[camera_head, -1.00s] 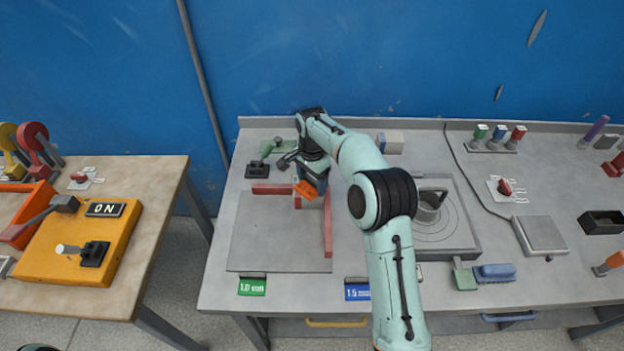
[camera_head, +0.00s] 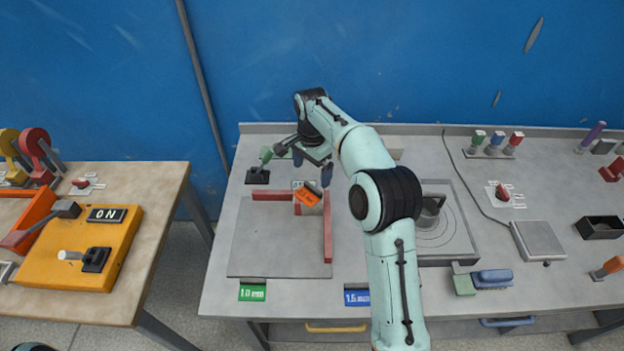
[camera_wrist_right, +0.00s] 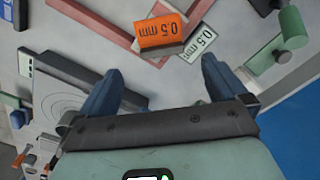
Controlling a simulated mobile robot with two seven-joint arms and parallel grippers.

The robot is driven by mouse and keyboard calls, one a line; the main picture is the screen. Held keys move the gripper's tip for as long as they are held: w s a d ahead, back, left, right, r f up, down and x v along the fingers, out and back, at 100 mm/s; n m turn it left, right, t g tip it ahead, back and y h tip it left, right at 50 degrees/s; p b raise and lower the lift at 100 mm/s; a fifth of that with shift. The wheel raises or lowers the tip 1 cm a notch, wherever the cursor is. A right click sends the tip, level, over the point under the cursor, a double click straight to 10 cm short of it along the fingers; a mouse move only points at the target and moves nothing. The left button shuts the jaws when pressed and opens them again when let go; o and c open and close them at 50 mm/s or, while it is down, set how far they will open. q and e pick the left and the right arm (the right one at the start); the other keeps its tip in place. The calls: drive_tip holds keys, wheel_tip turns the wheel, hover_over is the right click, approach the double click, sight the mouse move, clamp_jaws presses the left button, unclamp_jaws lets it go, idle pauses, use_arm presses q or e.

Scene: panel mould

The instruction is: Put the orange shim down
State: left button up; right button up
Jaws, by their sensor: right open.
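The orange shim (camera_head: 308,195), marked 0.5 mm, rests tilted at the inner corner of the red bars on the grey plate. In the right wrist view the shim (camera_wrist_right: 162,30) lies over a small grey piece, beside a white 0.5 mm label (camera_wrist_right: 199,43). My right gripper (camera_head: 313,163) is open and empty, behind and above the shim. In the wrist view its blue fingers (camera_wrist_right: 162,68) are spread, with the shim beyond their tips and touching neither. What supports the shim underneath is partly hidden. My left gripper is not in view.
Red bars (camera_head: 328,230) edge the grey plate (camera_head: 275,245), whose front is clear. A green-handled tool (camera_head: 267,153) on a black base (camera_head: 257,175) stands at the back left. A tray (camera_head: 465,240) with a grey cup is right of my arm.

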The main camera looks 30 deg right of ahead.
wheel_tip(320, 180, up, 5)
drive_tip(key=shift+f, duration=0.1)
idle(0.7)
